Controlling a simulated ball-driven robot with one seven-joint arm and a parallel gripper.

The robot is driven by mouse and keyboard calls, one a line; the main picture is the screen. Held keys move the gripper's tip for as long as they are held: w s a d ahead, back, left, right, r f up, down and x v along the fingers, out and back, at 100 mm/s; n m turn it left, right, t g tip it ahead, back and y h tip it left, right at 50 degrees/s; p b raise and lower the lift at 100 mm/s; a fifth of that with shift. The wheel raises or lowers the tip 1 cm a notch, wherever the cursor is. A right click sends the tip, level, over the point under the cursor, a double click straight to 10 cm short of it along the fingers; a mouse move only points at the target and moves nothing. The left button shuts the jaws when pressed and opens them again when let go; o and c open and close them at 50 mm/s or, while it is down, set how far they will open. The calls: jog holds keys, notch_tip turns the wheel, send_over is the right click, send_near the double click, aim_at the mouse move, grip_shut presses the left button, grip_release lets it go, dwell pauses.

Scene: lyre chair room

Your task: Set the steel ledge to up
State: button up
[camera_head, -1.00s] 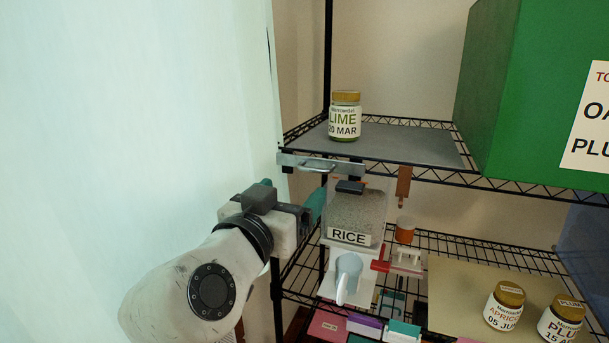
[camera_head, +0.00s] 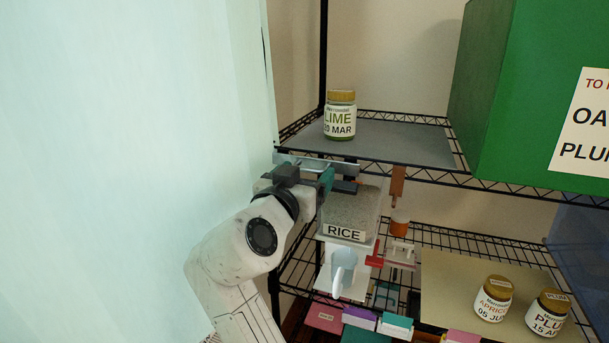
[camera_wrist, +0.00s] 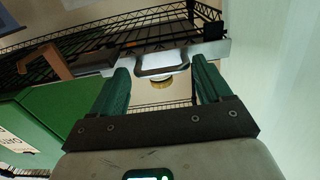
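The steel ledge (camera_head: 343,165) is a narrow metal strip along the front left edge of the upper wire shelf. In the wrist view the ledge (camera_wrist: 211,49) shows with its bar handle (camera_wrist: 160,71) between my fingertips. My gripper (camera_head: 326,182) is at the ledge's front, partly hiding it and its handle in the head view. In the wrist view my gripper (camera_wrist: 160,64) is open, with one teal finger on each side of the handle. I cannot tell whether the fingers touch it.
A lime jar (camera_head: 340,116) stands on the grey mat (camera_head: 400,143) above the ledge. A rice container (camera_head: 347,214) is just below my gripper. A large green box (camera_head: 485,85) fills the upper right. A pale wall or panel (camera_head: 130,110) is close on the left.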

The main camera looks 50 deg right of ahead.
jog(key=c, duration=1.1)
jog(key=shift+r+p, duration=0.5)
jog(key=shift+r, duration=2.3)
jog(key=o, duration=1.2)
jog(key=shift+o, duration=0.2)
jog(key=shift+a, duration=0.1)
jog(key=b+v, duration=0.3)
jog(key=v, duration=0.7)
jog(key=shift+a, duration=0.3)
jog(key=shift+s, duration=0.15)
